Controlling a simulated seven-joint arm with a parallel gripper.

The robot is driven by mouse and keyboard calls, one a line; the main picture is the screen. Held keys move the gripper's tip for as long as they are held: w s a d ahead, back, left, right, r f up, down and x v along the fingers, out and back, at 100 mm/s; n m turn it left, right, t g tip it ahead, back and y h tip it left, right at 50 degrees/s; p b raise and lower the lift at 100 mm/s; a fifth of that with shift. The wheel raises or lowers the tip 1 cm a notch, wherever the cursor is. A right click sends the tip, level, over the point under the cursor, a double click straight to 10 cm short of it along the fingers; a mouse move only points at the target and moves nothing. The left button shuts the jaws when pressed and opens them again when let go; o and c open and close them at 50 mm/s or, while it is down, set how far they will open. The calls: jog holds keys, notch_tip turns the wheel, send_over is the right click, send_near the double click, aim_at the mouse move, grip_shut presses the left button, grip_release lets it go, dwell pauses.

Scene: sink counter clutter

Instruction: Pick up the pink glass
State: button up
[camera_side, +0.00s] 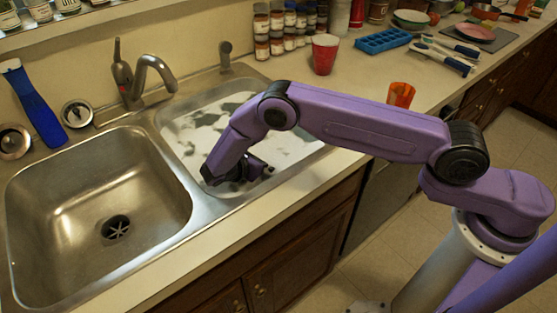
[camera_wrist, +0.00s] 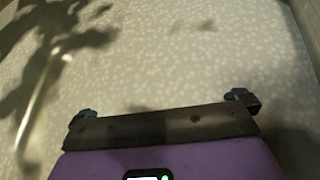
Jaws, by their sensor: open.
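I see no glass that is plainly pink in either view. An orange-red, see-through glass (camera_side: 400,95) stands on the counter to the right of the sink, behind my arm in the side view. My gripper (camera_side: 245,172) is low over the right basin (camera_side: 285,160), well to the left of that glass. In the wrist view my gripper (camera_wrist: 164,110) has its two fingertips wide apart, with nothing between them. Below it is only a pale speckled surface (camera_wrist: 200,60) with the arm's shadow on it.
A red cup (camera_side: 325,53) stands behind the sink's right end. The empty left basin (camera_side: 100,210) and a faucet (camera_side: 150,75) lie to the left. A blue tray (camera_side: 383,40), white-handled utensils (camera_side: 445,55) and a pink plate (camera_side: 475,32) crowd the far right counter.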

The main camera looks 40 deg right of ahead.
aim_at(271, 162)
jog(key=shift+d+f, duration=0.1)
jog(key=shift+f, duration=0.6)
jog(key=x, duration=0.5)
jog(key=shift+r, duration=0.1)
jog(key=c, duration=1.3)
jog(key=shift+r, duration=0.1)
